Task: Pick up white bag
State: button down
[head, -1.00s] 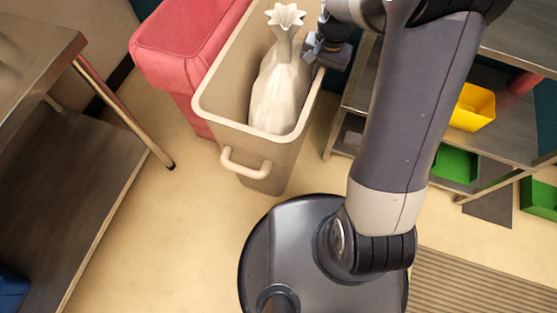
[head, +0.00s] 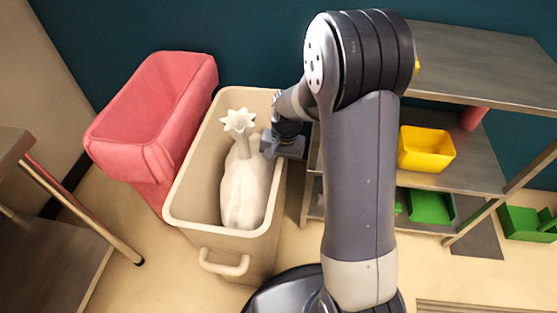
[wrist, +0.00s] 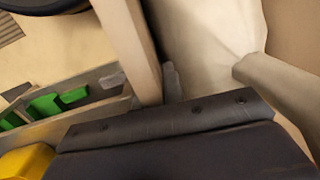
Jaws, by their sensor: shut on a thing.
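The white bag (head: 245,190) stands upright inside a tall beige bin (head: 208,234), its gathered neck and flared top rising near the rim. My gripper (head: 275,146) is at the bin's right rim, beside the bag's neck. In the wrist view, one fingertip of my gripper (wrist: 145,83) is on each side of the bin's rim (wrist: 134,40), so it is shut on the rim. The white bag (wrist: 210,45) is on the inner side, next to one finger, and does not lie between the fingers. The bag's bottom is hidden in the bin.
A red bin (head: 130,150) stands to the left of the beige bin. A metal shelf (head: 470,172) on the right holds a yellow container (head: 426,150), with green containers (head: 430,206) lower down. A table (head: 50,255) is at left. Some floor is clear in front.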

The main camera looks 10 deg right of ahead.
jog(key=shift+w+a+f, duration=0.1)
jog(key=shift+w+f, duration=0.1)
jog(key=shift+f, duration=0.8)
jog(key=c, duration=2)
grip_release()
jog(key=shift+s+f+b, duration=0.2)
jog(key=shift+s+b, duration=0.05)
jog(key=shift+b, duration=0.05)
jog(key=o, duration=0.5)
jog(key=shift+c, duration=0.2)
jog(key=shift+r, duration=0.1)
notch_tip(320, 180, up, 12)
jog(key=d+p, duration=0.1)
jog(key=p, duration=0.2)
jog(key=shift+d+p, duration=0.3)
